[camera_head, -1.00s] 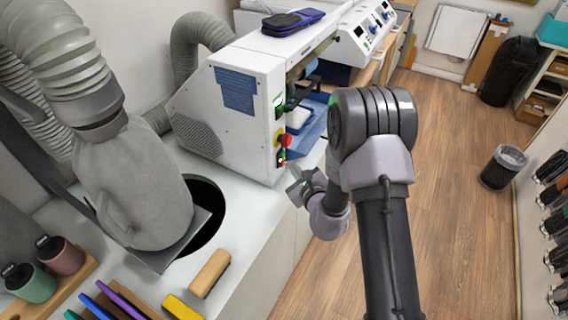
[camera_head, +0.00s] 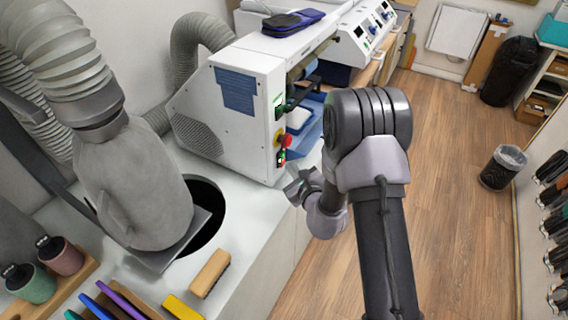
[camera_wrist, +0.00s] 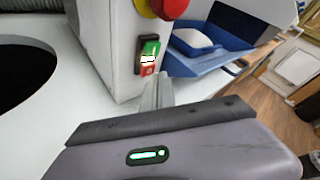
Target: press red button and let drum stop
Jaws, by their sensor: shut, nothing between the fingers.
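The white machine (camera_head: 245,110) stands on the bench, with a switch (camera_head: 281,157) on its front edge. In the wrist view the switch has a green button (camera_wrist: 149,48) above a red button (camera_wrist: 147,71), with a lit strip between them. A larger red mushroom button (camera_head: 285,141) on a yellow base sits above; it also shows in the wrist view (camera_wrist: 170,6). My gripper (camera_wrist: 160,84) is shut and empty, its fingertips close to the red button's lower right, apparently apart from it. A roller-like part (camera_head: 303,68) shows in the machine's opening; whether it turns cannot be told.
A blue tray (camera_head: 308,128) with a pale pad sits in the machine's front, right of the switch. A large grey hose hood (camera_head: 135,185) stands by a round bench hole at left. A brush (camera_head: 210,273) lies on the bench.

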